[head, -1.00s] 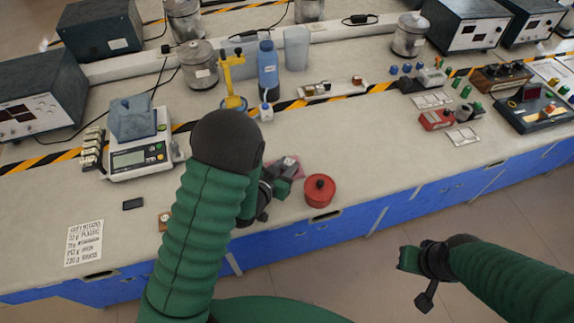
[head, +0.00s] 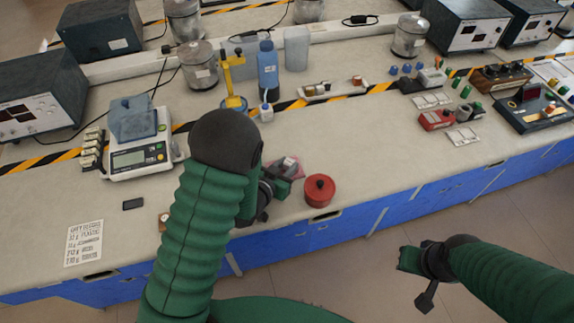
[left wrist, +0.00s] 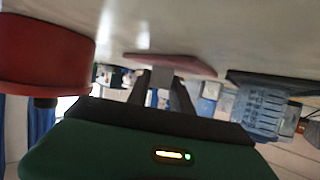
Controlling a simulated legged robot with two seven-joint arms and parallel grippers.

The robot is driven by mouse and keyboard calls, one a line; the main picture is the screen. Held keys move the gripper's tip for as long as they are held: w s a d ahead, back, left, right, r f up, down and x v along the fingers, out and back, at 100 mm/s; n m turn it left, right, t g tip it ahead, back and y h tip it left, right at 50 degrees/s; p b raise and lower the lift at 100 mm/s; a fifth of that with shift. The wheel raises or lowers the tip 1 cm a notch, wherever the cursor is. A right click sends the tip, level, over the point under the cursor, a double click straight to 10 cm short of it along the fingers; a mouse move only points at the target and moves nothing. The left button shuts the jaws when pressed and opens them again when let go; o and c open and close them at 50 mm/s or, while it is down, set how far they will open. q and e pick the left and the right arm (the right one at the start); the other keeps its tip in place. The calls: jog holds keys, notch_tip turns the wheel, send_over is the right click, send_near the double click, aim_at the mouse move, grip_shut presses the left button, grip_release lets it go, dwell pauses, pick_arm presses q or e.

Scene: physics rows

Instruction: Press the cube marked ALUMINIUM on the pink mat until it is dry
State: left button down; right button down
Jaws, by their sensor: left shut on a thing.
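My left gripper (head: 281,180) is shut on a small grey cube (head: 289,162) at the pink mat (head: 299,171), near the front of the bench. The left wrist view looks upside down. There the grey cube (left wrist: 161,78) sits between the fingers and its end meets the pink mat (left wrist: 190,64); contact looks likely but pressure cannot be seen. No ALUMINIUM marking is readable on it. My left arm and gripper hide part of the mat. My right gripper (head: 408,260) hangs in front of the bench, apart from everything; its jaw opening is unclear.
A red lidded pot (head: 320,191) stands just right of the mat. A small wooden-coloured block (head: 164,221) and a dark pad (head: 133,204) lie to the left. A yellow stand (head: 229,85) and blue bottle (head: 268,70) stand behind.

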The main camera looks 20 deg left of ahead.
pick_arm(q)
jog(key=shift+w+d+r+p, duration=0.15)
jog(key=shift+d+r+p, duration=0.1)
jog(key=shift+r+p, duration=0.3)
jog(key=shift+r, duration=0.15)
notch_tip(320, 180, up, 5)
jog(key=p, duration=0.4)
dwell(0.3)
